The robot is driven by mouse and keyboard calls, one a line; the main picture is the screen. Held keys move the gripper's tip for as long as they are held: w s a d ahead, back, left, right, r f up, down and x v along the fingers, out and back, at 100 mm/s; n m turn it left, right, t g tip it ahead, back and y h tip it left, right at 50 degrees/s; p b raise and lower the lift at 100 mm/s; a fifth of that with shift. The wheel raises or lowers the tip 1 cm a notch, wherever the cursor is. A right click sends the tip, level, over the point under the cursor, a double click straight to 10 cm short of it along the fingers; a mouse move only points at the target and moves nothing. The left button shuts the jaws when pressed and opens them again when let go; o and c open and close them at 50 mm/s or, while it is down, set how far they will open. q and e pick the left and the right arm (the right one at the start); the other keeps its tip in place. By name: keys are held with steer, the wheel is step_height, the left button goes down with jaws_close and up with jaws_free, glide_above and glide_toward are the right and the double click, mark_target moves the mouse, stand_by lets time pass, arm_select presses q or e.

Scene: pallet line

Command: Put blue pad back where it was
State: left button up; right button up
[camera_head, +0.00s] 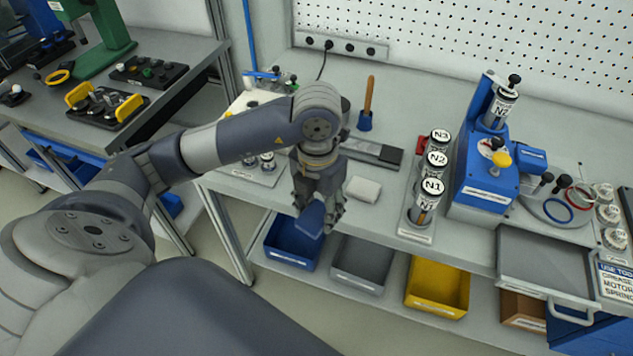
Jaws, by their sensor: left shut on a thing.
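The blue pad (311,221) is in the jaws of my left gripper (320,212), near the front edge of the workbench. The gripper points down and is shut on the pad; its fingers hide part of it. In this view the pad lies over the blue bin (290,248) on the lower shelf. I cannot tell its height above the bin. My right gripper is not in view.
A white block (362,188) lies on the bench right of the gripper, with a dark tray (378,153) behind it. Labelled cylinders (431,190) and a blue machine (484,180) stand further right. Grey (361,265) and yellow (437,287) bins sit below.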

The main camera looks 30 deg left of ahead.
arm_select(q)
steer(key=n, duration=0.2)
steer(key=a+f+n, duration=0.1)
steer(key=n, duration=0.1)
steer(key=shift+f, duration=0.2)
steer(key=n, duration=0.3)
steer(key=shift+a+f+b, duration=0.3)
steer(key=shift+a, duration=0.05)
steer(key=shift+n, duration=0.3)
steer(key=w+a+p, duration=0.1)
steer(key=w+a, duration=0.1)
steer(key=w, duration=0.2)
steer(key=w+a+f+p, duration=0.1)
steer(key=w+a, duration=0.2)
steer(key=w, duration=0.2)
steer(key=w+a+p, duration=0.2)
steer(key=w+a, duration=0.1)
steer(key=w, duration=0.1)
steer(key=shift+w+f, duration=0.3)
steer(key=shift+f+p, duration=0.8)
steer(key=shift+f, duration=1.1)
steer(key=o, duration=0.9)
steer(key=shift+o, duration=0.2)
steer(key=shift+r, duration=0.1)
